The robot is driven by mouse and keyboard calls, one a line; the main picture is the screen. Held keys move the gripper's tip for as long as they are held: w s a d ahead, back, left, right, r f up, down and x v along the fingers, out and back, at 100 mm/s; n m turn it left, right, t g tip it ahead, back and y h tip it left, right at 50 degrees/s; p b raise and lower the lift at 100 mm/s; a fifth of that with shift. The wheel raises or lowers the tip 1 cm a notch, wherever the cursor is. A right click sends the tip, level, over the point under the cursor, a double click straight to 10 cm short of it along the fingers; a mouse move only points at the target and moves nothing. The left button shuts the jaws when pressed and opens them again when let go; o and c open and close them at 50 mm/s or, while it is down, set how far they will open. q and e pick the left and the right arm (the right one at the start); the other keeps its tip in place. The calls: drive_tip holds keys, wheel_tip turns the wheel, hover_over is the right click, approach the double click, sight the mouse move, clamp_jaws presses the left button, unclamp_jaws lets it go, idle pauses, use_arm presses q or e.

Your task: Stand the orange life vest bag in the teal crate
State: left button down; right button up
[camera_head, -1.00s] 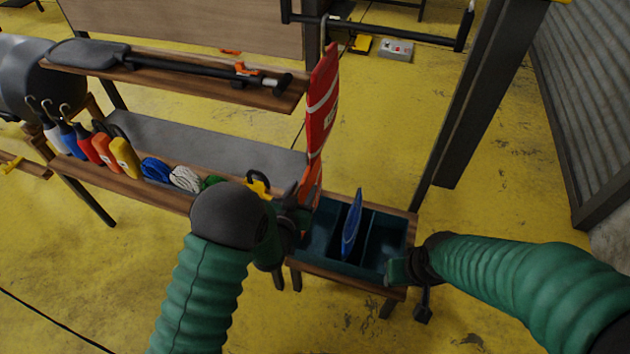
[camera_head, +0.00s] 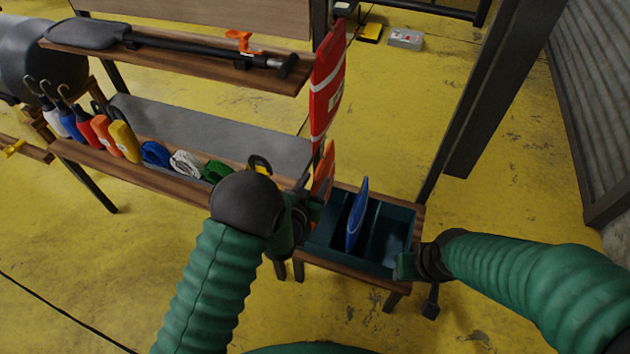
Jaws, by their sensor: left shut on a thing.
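The teal crate (camera_head: 408,226) sits on a low wooden stand and has dividers inside. A flat blue item (camera_head: 357,215) stands in it, leaning slightly. The orange life vest bag (camera_head: 324,172) is upright at the crate's left end, a narrow orange strip showing above my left gripper. My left gripper (camera_head: 304,218) is shut on it. The gripper and wrist hide its lower part, so I cannot tell whether it touches the crate floor. My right gripper (camera_head: 404,266) is at the crate's front right corner; its fingers are too dark to read.
A tall red panel with white bands (camera_head: 327,85) stands just behind the bag at the rack's end. The wooden rack (camera_head: 190,68) holds a paddle (camera_head: 180,46), several coloured bottles and rope coils (camera_head: 186,163). A dark post (camera_head: 490,110) rises right of the crate.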

use_arm(q)
wheel_tip(320, 180, down, 12)
drive_tip(key=b, duration=0.8)
drive_tip(key=shift+r+b, duration=0.2)
drive_tip(key=shift+b, duration=0.15)
drive_tip(key=c, duration=0.9)
unclamp_jaws()
drive_tip(key=shift+o, duration=0.9)
drive_tip(key=shift+s+f, duration=0.1)
